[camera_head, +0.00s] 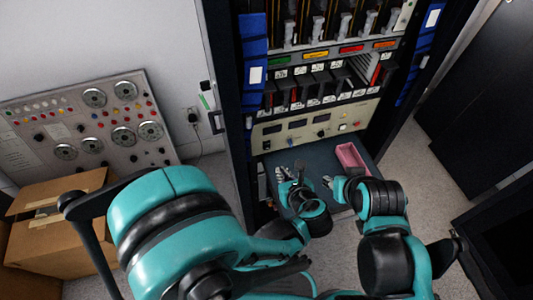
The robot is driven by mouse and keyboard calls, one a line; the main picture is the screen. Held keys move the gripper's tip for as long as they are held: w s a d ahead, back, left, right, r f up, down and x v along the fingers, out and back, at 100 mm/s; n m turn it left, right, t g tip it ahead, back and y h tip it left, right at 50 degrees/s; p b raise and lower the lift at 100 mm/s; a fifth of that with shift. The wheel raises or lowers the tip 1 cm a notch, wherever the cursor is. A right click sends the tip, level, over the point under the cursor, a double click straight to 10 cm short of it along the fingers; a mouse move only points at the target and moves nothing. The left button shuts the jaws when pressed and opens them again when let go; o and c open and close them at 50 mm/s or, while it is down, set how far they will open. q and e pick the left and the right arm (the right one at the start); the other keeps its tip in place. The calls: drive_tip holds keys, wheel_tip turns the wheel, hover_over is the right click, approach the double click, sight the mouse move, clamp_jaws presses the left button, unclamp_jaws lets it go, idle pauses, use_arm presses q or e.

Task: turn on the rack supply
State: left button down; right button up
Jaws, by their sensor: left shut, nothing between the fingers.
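The rack supply (308,117) is a beige panel with dark displays, knobs and small buttons, low in the open black rack. A small light-coloured button or lamp shows near its right end. My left gripper (281,172) is shut and empty, just below the left part of the panel and over the dark shelf; it appears apart from the panel. My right gripper (327,182) is to its right, over the shelf's front part. It is small and partly hidden by its own arm, so its opening cannot be told.
A pink tray (345,152) sits on the dark shelf (318,157), close to my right gripper. Modules with cards (310,90) fill the rack above the supply. A dial panel (90,120) and a cardboard box (60,240) stand at the left. Black cabinets stand at the right.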

sight(267, 146)
use_arm(q)
drive_tip(key=b+x, duration=0.4)
drive_tip(key=x, duration=0.6)
drive_tip(key=shift+f, duration=0.15)
drive_tip(key=shift+w+a+f+b, duration=0.1)
drive_tip(key=shift+w+a+b, duration=0.15)
drive_tip(key=shift+w, duration=0.35)
drive_tip(key=shift+w+a+b, duration=0.2)
drive_tip(key=shift+w, duration=0.35)
drive_tip(key=shift+w+a, duration=0.2)
drive_tip(key=shift+w, duration=0.55)
